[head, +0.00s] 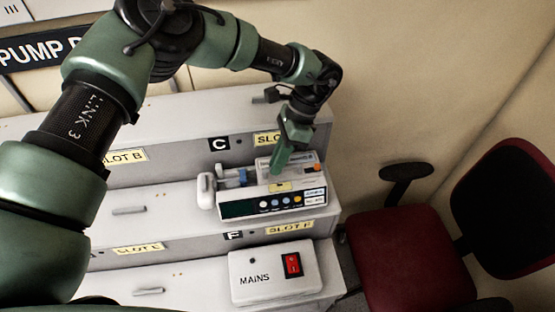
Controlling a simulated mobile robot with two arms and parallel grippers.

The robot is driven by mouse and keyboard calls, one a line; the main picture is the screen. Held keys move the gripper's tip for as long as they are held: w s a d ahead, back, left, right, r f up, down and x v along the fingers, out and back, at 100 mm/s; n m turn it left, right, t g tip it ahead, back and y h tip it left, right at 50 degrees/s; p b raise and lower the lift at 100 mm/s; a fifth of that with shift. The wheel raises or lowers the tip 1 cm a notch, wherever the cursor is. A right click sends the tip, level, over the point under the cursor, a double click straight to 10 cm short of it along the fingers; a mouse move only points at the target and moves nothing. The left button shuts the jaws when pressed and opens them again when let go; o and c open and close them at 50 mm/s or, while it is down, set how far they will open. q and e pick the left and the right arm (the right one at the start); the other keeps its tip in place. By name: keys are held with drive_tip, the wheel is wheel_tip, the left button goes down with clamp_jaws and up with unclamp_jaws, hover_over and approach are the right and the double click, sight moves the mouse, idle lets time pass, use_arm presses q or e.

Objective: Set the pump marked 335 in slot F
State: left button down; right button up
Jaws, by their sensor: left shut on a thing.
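A white syringe pump (272,192) with a dark screen, a row of coloured buttons and a blue part at its left is at the right end of the stepped rack. It is upright, over the step whose front carries the F sign (233,236) and the SLOT F label (289,229). My left gripper (281,160) reaches down from above and is shut on the pump's upper part. Its fingers partly hide the pump's top. I cannot read the pump's number, nor tell whether its base touches the step. My right gripper is not in view.
The steps by SLOT B (123,156) and SLOT E (138,249) look empty, with small handles. A MAINS box (274,274) with a red switch stands on the lowest step, below the pump. A red chair (410,262) stands at the right, close to the rack.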

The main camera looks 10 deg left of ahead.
use_arm(q)
drive_tip(key=shift+f, duration=0.3)
idle(0.4)
drive_tip(key=c, duration=1.4)
unclamp_jaws()
drive_tip(key=shift+s, duration=0.1)
drive_tip(key=shift+f, duration=0.1)
drive_tip(key=b+v, duration=0.4)
drive_tip(key=v, duration=0.4)
drive_tip(key=shift+s, duration=0.1)
